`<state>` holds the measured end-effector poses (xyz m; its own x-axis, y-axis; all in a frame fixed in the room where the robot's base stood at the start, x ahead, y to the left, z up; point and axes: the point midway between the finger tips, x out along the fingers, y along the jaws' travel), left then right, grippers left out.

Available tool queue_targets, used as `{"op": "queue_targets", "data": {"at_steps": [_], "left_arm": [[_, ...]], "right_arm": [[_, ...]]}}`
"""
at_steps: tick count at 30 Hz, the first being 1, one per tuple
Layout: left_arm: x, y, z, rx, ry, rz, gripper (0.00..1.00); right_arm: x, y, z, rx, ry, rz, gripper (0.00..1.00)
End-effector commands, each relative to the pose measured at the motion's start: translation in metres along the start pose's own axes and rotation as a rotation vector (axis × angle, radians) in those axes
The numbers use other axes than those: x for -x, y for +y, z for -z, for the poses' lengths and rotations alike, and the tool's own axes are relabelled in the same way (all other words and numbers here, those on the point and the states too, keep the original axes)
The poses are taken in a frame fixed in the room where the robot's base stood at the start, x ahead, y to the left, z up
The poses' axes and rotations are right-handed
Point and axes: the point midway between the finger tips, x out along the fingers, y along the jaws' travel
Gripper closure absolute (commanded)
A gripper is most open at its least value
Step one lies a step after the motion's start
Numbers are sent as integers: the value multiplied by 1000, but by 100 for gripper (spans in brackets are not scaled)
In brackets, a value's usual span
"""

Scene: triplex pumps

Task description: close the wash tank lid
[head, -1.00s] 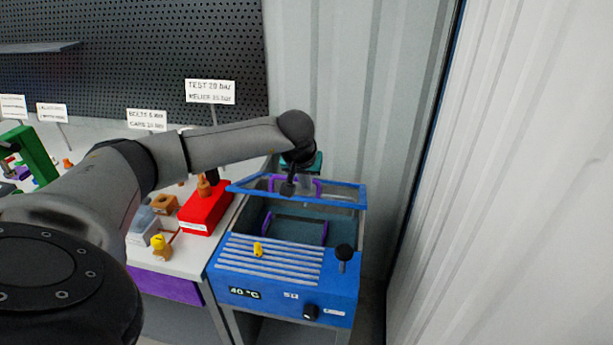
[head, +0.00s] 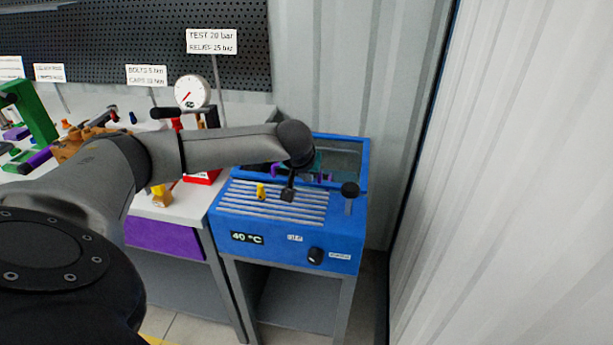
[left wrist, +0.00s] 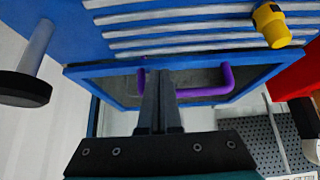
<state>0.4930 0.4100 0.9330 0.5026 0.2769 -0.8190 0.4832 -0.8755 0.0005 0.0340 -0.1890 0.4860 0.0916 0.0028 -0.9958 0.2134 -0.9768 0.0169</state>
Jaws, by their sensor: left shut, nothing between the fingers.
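The blue wash tank (head: 290,230) stands at the right end of the bench, with a slatted front top. Its blue-framed clear lid (head: 342,139) lies low over the opening behind the slats, looking flat; I cannot tell whether a small gap is left at its front edge. The lid also shows in the left wrist view (left wrist: 105,70), with a purple handle (left wrist: 205,93). My left gripper (head: 289,191) is shut and empty, over the lid's front edge by the slats. In the wrist view its fingers (left wrist: 160,75) cover part of the handle. My right gripper is out of view.
A yellow knob (head: 261,191) sits on the slats and a black knob on a post (head: 349,190) at the tank's right. A gauge (head: 192,91) and a red block stand on the bench left. A wall is close on the right.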

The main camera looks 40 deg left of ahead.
Motion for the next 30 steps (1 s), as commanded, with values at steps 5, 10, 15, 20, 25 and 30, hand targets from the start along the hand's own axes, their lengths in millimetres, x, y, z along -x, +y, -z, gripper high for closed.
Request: {"op": "queue_targets", "data": {"at_steps": [5,10,15,20,25,30], "left_arm": [[-2,0,-2,-1,8,0,100],[-2,0,-2,-1,8,0,100],[-2,0,-2,-1,7,0,100],[3,0,-1,-1,8,0,100],[23,0,-1,-3,8,0,100],[53,-1,-1,-3,10,0,100]], "right_arm": [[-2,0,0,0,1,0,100],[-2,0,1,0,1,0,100],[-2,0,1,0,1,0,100],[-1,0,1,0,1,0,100],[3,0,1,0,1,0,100],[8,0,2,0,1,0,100]]}}
